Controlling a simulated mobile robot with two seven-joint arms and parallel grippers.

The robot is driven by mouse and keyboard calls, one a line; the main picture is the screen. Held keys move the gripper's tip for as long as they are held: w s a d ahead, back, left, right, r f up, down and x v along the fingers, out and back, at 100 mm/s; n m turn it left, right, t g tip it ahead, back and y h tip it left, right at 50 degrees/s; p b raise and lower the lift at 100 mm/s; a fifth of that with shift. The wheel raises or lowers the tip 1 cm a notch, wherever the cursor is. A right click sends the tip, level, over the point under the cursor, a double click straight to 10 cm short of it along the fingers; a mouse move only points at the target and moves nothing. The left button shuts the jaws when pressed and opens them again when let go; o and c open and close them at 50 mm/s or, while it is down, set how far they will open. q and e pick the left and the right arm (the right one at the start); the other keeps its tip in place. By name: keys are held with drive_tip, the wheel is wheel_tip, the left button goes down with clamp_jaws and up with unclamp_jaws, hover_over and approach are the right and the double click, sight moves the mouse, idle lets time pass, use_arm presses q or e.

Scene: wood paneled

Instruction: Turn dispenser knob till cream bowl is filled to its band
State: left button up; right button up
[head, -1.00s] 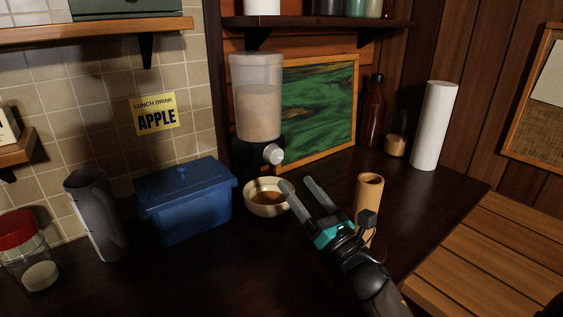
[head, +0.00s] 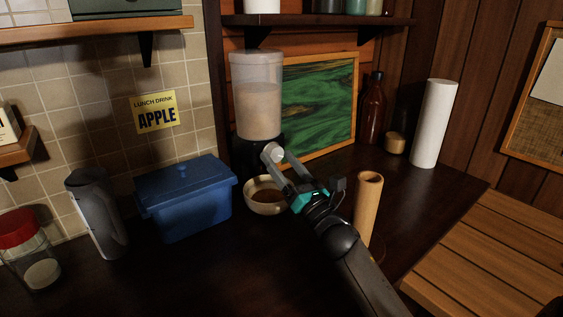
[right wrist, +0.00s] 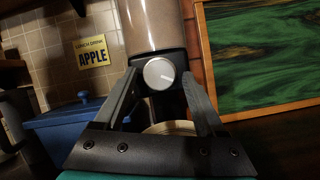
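The dispenser (head: 257,95) is a clear canister of pale grainy stuff on a black base. Its round whitish knob (head: 272,153) faces out at the front and also shows in the right wrist view (right wrist: 159,73). The cream bowl (head: 264,208) stands below it with brown contents; I cannot make out its band or the exact level. In the right wrist view, a strip of the bowl's rim (right wrist: 170,128) shows behind my gripper. My right gripper (head: 279,163) is open, its fingers on either side of the knob, with gaps visible in the right wrist view. My left gripper is out of view.
A blue lidded box (head: 185,200) stands left of the bowl. A tan cylinder (head: 368,205) stands close beside my right arm. A green framed picture (head: 320,105) leans behind. A dark bottle (head: 373,110) and white roll (head: 433,123) stand at back right.

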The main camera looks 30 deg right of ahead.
clamp_jaws()
idle(0.3)
drive_tip(key=shift+m, duration=0.5)
drive_tip(key=m+h+p, duration=0.1)
drive_tip(key=m, duration=0.1)
drive_tip(key=m+h+p, duration=0.1)
drive_tip(key=m+h, duration=0.1)
drive_tip(key=shift+a+r+m+g+p, duration=0.2)
drive_tip(key=shift+m+g+p, duration=0.15)
drive_tip(key=shift+m+g, duration=0.05)
drive_tip(key=m+h+p, duration=0.1)
drive_tip(key=m+p, duration=0.1)
drive_tip(key=m, duration=0.1)
drive_tip(key=shift+a+r+m+g, duration=0.1)
drive_tip(key=shift+m+g, duration=0.3)
drive_tip(key=m+g+p, duration=0.1)
drive_tip(key=m+p, duration=0.4)
drive_tip(key=p, duration=0.1)
drive_tip(key=m+g+p, duration=0.2)
drive_tip(key=m+p, duration=0.3)
drive_tip(key=p, duration=0.1)
drive_tip(key=r+m+g+h+p, duration=0.1)
drive_tip(key=m+g+p, duration=0.1)
drive_tip(key=m+p, duration=0.3)
drive_tip(key=shift+a+r+p, duration=0.1)
drive_tip(key=shift+p, duration=0.9)
drive_tip(key=shift+m+g+y+p, duration=0.4)
drive_tip(key=shift+m+p, duration=0.5)
drive_tip(key=shift+p, duration=0.3)
